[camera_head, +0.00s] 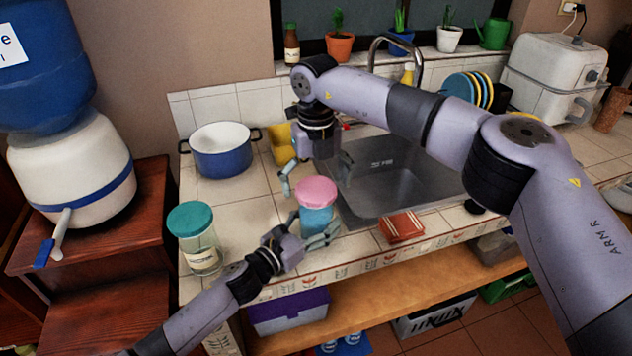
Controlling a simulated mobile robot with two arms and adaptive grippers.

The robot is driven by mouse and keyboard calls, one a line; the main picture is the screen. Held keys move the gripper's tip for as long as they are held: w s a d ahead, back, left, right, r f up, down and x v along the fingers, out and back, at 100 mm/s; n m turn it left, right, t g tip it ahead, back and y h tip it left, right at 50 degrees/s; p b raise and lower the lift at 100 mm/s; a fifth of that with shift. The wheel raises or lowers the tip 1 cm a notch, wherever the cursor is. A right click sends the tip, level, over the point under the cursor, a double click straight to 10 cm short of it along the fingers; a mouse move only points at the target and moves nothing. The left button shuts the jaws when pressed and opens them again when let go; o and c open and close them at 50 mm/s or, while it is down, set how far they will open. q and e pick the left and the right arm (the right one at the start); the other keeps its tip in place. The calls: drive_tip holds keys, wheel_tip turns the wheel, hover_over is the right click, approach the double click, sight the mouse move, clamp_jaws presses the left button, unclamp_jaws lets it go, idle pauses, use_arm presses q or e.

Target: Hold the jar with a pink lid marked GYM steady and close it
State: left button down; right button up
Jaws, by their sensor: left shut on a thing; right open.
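The jar (315,217) has a pink lid (316,190) and a blue body. It stands upright on the tiled counter, left of the sink. The lid sits on top of the jar; whether it is tight cannot be told. No GYM marking is readable from here. My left gripper (317,231) comes in low from the front left and is shut around the lower body of the jar. My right gripper (314,183) points down above and behind the lid. It is open, with its fingers spread either side.
A jar with a teal lid (194,240) stands at the counter's left front. A blue pot (223,152) and a yellow object (281,143) are behind. The sink (395,180) lies right, and a red packet (401,227) is near the front edge. Free tiles lie between the pot and jars.

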drive_tip(key=shift+r, duration=0.1)
wheel_tip(320, 180, up, 12)
idle(0.5)
use_arm(q)
drive_tip(key=shift+c, duration=1.6)
unclamp_jaws()
drive_tip(key=v, duration=1.2)
